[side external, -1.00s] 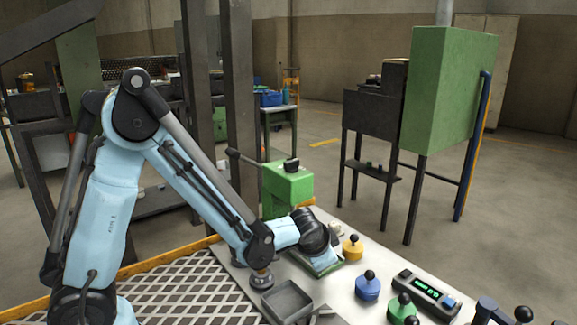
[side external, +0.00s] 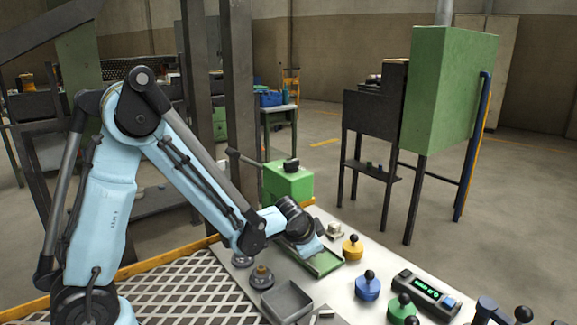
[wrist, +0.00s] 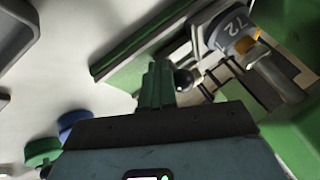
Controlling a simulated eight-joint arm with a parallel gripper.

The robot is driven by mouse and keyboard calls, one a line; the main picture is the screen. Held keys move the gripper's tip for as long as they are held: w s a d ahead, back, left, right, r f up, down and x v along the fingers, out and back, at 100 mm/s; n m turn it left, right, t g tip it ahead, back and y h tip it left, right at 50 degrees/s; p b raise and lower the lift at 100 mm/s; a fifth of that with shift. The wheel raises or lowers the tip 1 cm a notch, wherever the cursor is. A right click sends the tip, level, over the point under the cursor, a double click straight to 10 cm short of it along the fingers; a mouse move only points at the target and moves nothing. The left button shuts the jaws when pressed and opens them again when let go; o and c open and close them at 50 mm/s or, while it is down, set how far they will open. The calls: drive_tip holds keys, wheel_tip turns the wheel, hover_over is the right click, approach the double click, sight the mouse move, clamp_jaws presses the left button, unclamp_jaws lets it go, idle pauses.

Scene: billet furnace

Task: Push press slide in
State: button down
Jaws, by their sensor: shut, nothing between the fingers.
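The green press (side external: 288,182) stands at the back edge of the bench, with a dark knob on top. Its slide (side external: 324,264), a flat tray with green edges, sticks out at the front. It also shows in the wrist view (wrist: 135,48), with a dark ball knob (wrist: 184,80) beside it. My gripper (wrist: 157,72) is shut and empty, its fingertips close to the slide's edge and the ball knob. I cannot tell whether they touch. In the side view my wrist is over the slide and hides part of it and the press front.
A grey cylinder marked 72 (wrist: 236,38) sits at the press. Yellow (side external: 352,249), blue (side external: 367,287) and green (side external: 401,306) knobs stand to the right, near a lit display (side external: 428,293). A grey open tray (side external: 287,302) lies in front. The green furnace (side external: 450,95) stands behind.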

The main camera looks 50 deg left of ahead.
drive_tip(key=shift+a, duration=0.3)
drive_tip(key=d, duration=0.1)
drive_tip(key=s+d, duration=0.1)
drive_tip(key=d, duration=0.2)
drive_tip(key=shift+s+d+r, duration=0.15)
drive_tip(key=shift+s+d, duration=0.15)
drive_tip(key=shift+s, duration=0.1)
drive_tip(key=s+d+r+n+h, duration=0.1)
drive_tip(key=s+r+n+h, duration=0.2)
drive_tip(key=s+r, duration=0.7)
drive_tip(key=shift+s+d+r+t, duration=0.2)
drive_tip(key=shift+s+d+t, duration=0.1)
drive_tip(key=shift+s, duration=1.25)
